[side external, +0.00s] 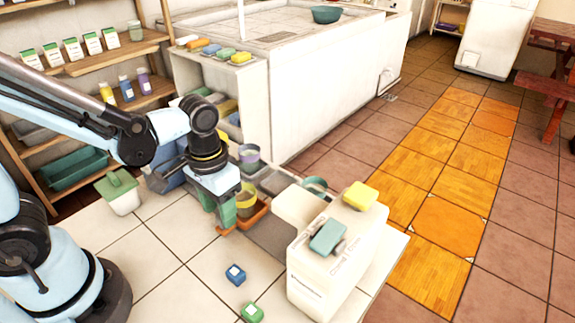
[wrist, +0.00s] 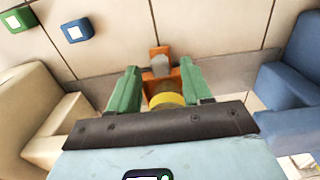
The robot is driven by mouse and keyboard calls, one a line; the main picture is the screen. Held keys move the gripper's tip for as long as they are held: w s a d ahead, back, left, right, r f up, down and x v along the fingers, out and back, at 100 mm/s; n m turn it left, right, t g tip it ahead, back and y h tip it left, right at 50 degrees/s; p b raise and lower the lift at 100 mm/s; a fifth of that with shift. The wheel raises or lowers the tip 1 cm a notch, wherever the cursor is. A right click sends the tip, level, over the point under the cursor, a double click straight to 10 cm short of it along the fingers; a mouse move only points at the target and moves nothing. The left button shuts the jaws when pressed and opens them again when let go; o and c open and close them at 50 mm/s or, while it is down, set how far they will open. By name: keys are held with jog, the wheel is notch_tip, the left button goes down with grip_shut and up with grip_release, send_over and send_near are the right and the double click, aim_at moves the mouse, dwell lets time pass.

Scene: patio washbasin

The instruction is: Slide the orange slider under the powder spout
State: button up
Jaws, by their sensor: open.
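The orange slider (wrist: 155,90) is low on the floor unit, between a cream machine and a blue machine; in the side view part of it shows as an orange edge (side external: 258,214). A grey knob (wrist: 160,66) stands at its near end. A yellow-rimmed cup (wrist: 168,99) appears on the slider, partly hidden by my gripper. My gripper (wrist: 159,70) points down with its green fingers open on either side of the slider and knob; I cannot tell whether they touch. It also shows in the side view (side external: 228,212). I cannot clearly make out the powder spout.
The cream machine (side external: 330,258) carries a teal block (side external: 327,237) and a yellow block (side external: 360,195). The blue machine (wrist: 288,95) is on the other side. A blue cube (side external: 235,274) and green cube (side external: 252,312) lie on open tiles. A lidded bin (side external: 122,195) stands left.

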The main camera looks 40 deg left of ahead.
jog(key=shift+f, duration=0.7)
jog(key=shift+c, duration=0.3)
grip_shut()
